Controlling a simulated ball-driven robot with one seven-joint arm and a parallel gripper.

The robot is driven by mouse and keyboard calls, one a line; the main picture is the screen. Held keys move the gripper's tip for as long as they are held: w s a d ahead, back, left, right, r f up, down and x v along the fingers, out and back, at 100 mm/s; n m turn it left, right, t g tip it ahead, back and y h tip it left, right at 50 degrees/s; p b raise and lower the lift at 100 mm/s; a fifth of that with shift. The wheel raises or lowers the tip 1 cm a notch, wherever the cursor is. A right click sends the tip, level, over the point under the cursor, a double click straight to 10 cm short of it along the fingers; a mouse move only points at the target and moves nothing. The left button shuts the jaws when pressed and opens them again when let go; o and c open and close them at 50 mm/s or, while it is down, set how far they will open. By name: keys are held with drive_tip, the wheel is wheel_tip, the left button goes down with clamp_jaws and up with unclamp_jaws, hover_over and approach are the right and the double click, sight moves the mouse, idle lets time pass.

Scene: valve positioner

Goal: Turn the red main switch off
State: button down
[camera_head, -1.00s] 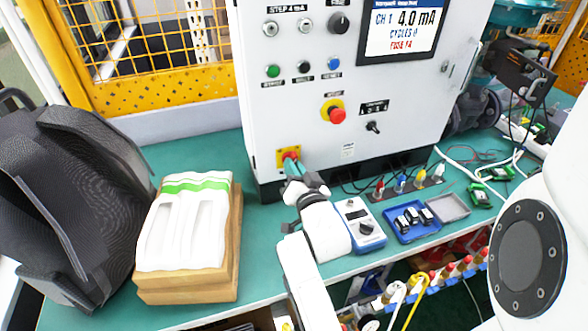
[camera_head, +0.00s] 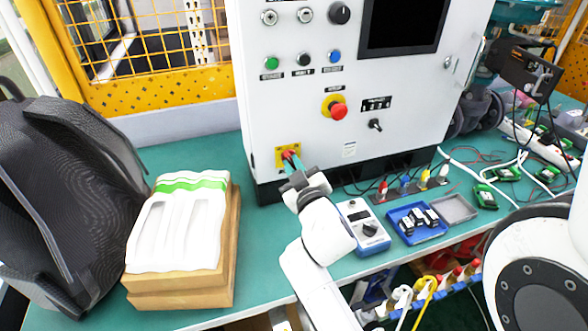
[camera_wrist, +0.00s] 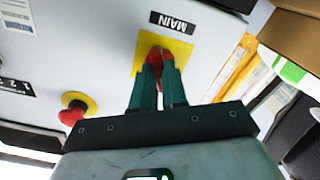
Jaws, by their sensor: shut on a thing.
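The red main switch (camera_head: 288,154) sits on a yellow plate low on the front of the white cabinet. In the wrist view the red switch handle (camera_wrist: 158,56) is in front of its yellow plate, beside a black MAIN label. My gripper (camera_head: 290,163) reaches up to it from below, and its two green fingers (camera_wrist: 158,72) are closed around the red handle. The fingers hide part of the handle, so its exact angle is hard to tell. The cabinet's display screen (camera_head: 403,22) is dark.
A red emergency button (camera_head: 338,110) and a small black selector (camera_head: 375,125) are to the right of the switch. A blue-grey meter (camera_head: 364,228) and a blue tray (camera_head: 402,235) lie on the green bench. A wooden box (camera_head: 180,290) and black backpack (camera_head: 75,190) are at left.

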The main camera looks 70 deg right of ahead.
drive_tip(key=shift+n, duration=1.7)
drive_tip(key=c, duration=1.2)
unclamp_jaws()
drive_tip(key=shift+o, duration=0.2)
drive_tip(key=b+v, duration=0.3)
drive_tip(key=v, duration=0.7)
drive_tip(key=shift+s+a, duration=0.25)
drive_tip(key=shift+a, duration=0.1)
